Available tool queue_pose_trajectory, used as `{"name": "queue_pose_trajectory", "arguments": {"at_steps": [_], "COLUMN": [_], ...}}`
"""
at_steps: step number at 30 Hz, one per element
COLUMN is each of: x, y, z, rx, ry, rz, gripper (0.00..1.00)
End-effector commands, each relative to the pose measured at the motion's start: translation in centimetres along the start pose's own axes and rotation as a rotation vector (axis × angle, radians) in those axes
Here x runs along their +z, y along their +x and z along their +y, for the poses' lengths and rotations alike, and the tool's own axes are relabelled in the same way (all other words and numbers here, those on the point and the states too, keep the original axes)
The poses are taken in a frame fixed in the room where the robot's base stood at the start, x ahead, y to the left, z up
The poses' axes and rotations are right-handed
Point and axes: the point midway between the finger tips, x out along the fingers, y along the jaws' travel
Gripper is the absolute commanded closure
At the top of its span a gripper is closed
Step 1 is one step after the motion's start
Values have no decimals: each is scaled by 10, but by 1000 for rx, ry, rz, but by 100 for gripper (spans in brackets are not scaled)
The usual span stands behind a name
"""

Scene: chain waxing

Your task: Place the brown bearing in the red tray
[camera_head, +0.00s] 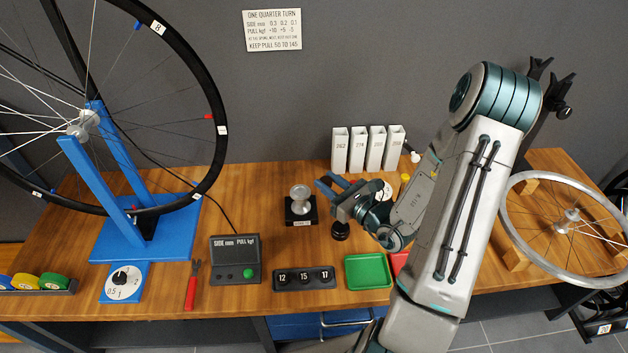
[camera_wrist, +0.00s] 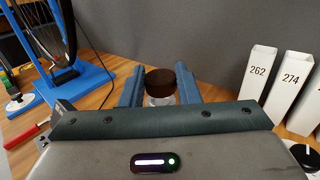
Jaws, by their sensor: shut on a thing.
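My gripper (camera_wrist: 160,84) is shut on the brown bearing (camera_wrist: 160,78), a dark brown round piece between the two blue fingers in the wrist view. A pale part shows just below it; I cannot tell whether it belongs to the bearing or lies behind. In the head view my gripper (camera_head: 331,184) is above the back middle of the table, and the bearing cannot be made out there. The red tray (camera_head: 399,261) lies at the front of the table, right of the green tray, mostly hidden by my arm.
The green tray (camera_head: 368,271) is beside the red one. A silver hub (camera_head: 300,194) stands on a black block left of my gripper. White boxes (camera_head: 358,150) stand behind. A black knob (camera_head: 340,231) is below, and a spoked wheel (camera_head: 515,215) is at right.

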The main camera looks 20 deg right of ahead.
Motion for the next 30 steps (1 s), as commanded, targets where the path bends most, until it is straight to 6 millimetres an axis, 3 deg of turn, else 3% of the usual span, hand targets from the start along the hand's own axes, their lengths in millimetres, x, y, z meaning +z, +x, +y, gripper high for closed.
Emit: {"name": "queue_pose_trajectory", "arguments": {"at_steps": [3, 8, 19, 30], "x": [10, 19, 48, 51], "y": [-15, -19, 26, 56], "z": [-2, -1, 15, 31], "rx": [-1, 3, 20, 23], "ry": [-1, 1, 3, 1], "rz": [0, -1, -6, 0], "gripper": [92, 92, 92, 92]}}
